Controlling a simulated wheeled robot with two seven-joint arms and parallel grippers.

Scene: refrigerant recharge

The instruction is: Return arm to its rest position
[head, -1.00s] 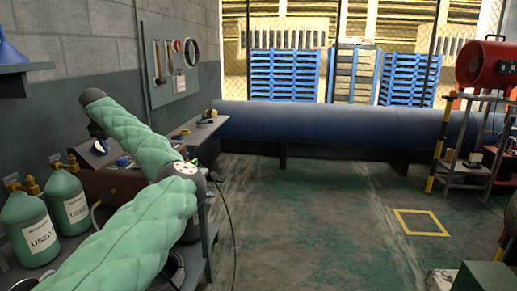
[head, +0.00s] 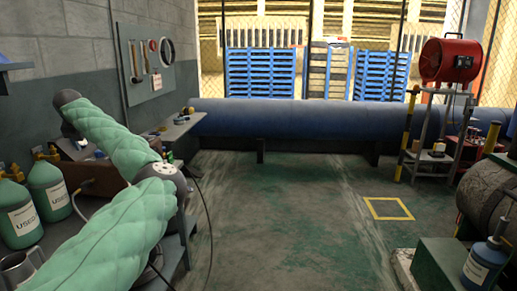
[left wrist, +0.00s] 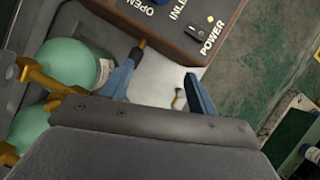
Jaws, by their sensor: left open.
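My left arm, in green padding, reaches from the bottom left over the workbench in the head view and folds back at its elbow. My left gripper (left wrist: 163,70) shows two blue fingers spread apart in the left wrist view, with nothing held between them. Beyond the fingertips is a brown machine (left wrist: 185,25) marked OPEN, INLET and POWER. A small brass piece (left wrist: 178,99) lies on a pale surface between the fingers. In the head view the machine (head: 100,180) is partly hidden behind my arm. My right gripper is not in view.
Green USED cylinders (head: 47,188) stand left of my arm and also show in the wrist view (left wrist: 75,65). A dark hose (head: 205,215) hangs by the bench. A blue cylinder (head: 484,268) stands at lower right. The middle floor (head: 290,220) is clear.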

